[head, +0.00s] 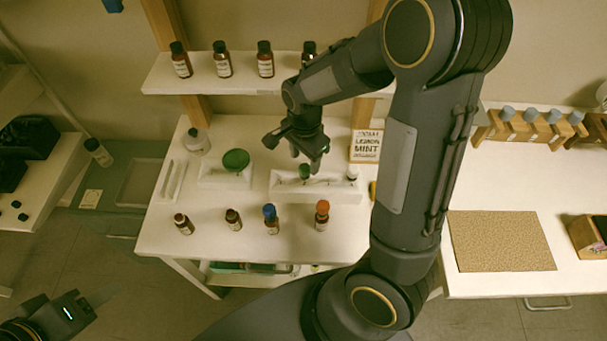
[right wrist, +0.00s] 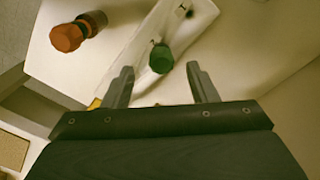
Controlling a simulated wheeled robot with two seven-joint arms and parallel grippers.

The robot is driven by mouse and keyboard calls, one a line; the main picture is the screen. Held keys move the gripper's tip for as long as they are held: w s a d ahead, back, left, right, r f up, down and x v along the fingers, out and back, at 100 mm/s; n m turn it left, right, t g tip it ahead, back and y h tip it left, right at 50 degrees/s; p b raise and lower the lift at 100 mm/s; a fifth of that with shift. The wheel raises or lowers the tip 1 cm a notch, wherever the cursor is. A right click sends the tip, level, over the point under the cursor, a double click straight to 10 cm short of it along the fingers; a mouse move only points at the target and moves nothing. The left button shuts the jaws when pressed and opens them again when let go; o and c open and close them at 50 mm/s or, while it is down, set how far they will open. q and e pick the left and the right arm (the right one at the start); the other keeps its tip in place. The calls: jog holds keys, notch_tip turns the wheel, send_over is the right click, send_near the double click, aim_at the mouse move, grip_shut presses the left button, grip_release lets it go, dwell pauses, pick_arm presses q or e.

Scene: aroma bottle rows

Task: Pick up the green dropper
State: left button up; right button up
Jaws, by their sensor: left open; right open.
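The green dropper (head: 304,172) stands in a long white rack (head: 335,194) on the white table, under my right gripper (head: 312,158). In the right wrist view the green dropper (right wrist: 161,58) shows its round green top between and just ahead of the two fingertips of my right gripper (right wrist: 160,75). The fingers are apart with clear gaps on both sides, and hold nothing. My left gripper (head: 92,300) is at the lower left of the head view, away from the table and only partly seen.
An orange-capped bottle (head: 322,215), a blue-capped bottle (head: 271,218) and two dark-capped bottles stand in front of the rack. A round green piece (head: 236,160) sits in a white holder to the left. A sign (head: 366,146) stands behind. A shelf (head: 215,86) holds several bottles.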

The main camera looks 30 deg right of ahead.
aim_at(305, 167)
notch_tip(305, 167, down, 4)
jog(key=shift+w+f, duration=0.1)
jog(key=shift+f, duration=0.15)
jog(key=shift+c, duration=0.2)
jog(key=c, duration=0.6)
